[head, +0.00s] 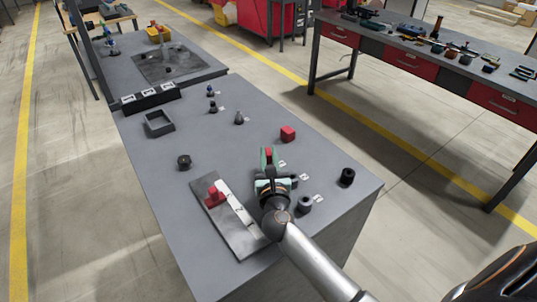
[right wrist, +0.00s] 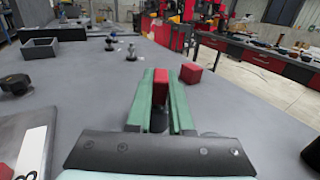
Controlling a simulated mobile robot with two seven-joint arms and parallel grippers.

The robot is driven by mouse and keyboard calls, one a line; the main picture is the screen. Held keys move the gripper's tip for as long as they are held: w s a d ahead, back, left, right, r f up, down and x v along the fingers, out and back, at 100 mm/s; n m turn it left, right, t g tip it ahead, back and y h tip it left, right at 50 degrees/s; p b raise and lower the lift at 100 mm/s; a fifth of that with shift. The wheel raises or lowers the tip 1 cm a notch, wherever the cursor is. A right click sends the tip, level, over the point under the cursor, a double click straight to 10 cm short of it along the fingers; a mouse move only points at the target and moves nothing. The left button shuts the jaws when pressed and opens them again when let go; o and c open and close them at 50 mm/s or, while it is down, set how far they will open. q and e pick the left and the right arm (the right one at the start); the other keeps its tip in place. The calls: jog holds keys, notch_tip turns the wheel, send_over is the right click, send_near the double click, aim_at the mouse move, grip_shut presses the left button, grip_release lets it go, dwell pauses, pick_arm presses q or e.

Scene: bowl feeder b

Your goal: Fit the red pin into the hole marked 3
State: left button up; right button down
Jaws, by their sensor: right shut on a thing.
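My right gripper (head: 268,156) has green fingers and is over the middle of the grey table. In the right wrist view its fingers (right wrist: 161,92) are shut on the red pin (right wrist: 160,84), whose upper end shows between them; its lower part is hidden. The pin also shows in the head view (head: 269,152). A grey board (head: 242,238) with a white marked strip (head: 235,203) lies left of and nearer than the gripper, apart from it. A red block-like piece (head: 214,196) sits on the board. Which hole is marked 3 is too small to tell. My left gripper is out of view.
A red cube (head: 288,133) stands just beyond the gripper. Black round parts (head: 347,176) (head: 305,204) stand to the right, another (head: 184,162) to the left. An open grey box (head: 159,123) and small knobbed parts (head: 239,118) stand farther back. The table's right edge is near.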

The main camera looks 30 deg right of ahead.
jog(key=shift+f, duration=0.65)
dwell(1.9)
jog(key=c, duration=0.7)
grip_release()
jog(key=shift+c, duration=0.2)
jog(key=v, duration=0.7)
jog(key=shift+s+a+b, duration=0.1)
jog(key=shift+s+b, duration=0.15)
jog(key=shift+b, duration=0.05)
